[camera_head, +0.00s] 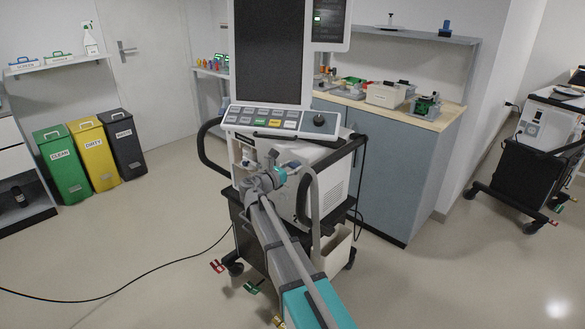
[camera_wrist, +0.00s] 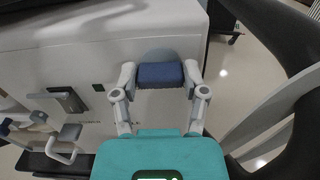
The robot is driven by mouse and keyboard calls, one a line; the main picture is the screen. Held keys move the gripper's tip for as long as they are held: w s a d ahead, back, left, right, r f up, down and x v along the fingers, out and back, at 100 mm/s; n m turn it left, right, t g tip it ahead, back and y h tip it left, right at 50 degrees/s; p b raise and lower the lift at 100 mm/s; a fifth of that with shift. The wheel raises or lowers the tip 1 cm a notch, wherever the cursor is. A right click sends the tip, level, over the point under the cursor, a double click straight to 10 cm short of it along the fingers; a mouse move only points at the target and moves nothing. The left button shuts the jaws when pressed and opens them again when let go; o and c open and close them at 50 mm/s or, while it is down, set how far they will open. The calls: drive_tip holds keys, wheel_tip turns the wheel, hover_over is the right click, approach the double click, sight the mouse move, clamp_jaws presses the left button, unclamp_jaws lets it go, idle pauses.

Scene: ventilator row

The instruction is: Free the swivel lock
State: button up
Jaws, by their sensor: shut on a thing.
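A ventilator (camera_head: 325,180) with a large dark screen (camera_head: 268,50) stands on a wheeled cart in the middle of the head view. In the wrist view, a blue ribbed handle (camera_wrist: 160,75) sits on a round grey mount on the white housing (camera_wrist: 100,45). It appears to be the swivel lock, but no label shows. My gripper (camera_wrist: 160,84) has one finger at each end of the handle and is shut on it. In the head view my gripper (camera_head: 283,168) is at the cart's front, below the key panel; my wrist largely hides the handle there.
A dark curved rail (camera_wrist: 290,45) runs close on the right in the wrist view. A grey latch (camera_wrist: 68,100) and a white bracket (camera_wrist: 67,148) are at its left. Coloured caster pedals (camera_head: 254,287) and a floor cable (camera_head: 130,280) lie low. Open floor is at left.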

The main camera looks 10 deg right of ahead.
drive_tip(key=m, duration=0.3)
drive_tip(key=shift+m, duration=0.3)
drive_tip(key=m, duration=0.4)
drive_tip(key=shift+m, duration=0.3)
drive_tip(key=m, duration=0.7)
drive_tip(key=shift+f+m, duration=0.1)
drive_tip(key=shift+m, duration=0.3)
drive_tip(key=shift+d, duration=0.1)
drive_tip(key=o, duration=1.2)
drive_tip(key=shift+c, duration=0.2)
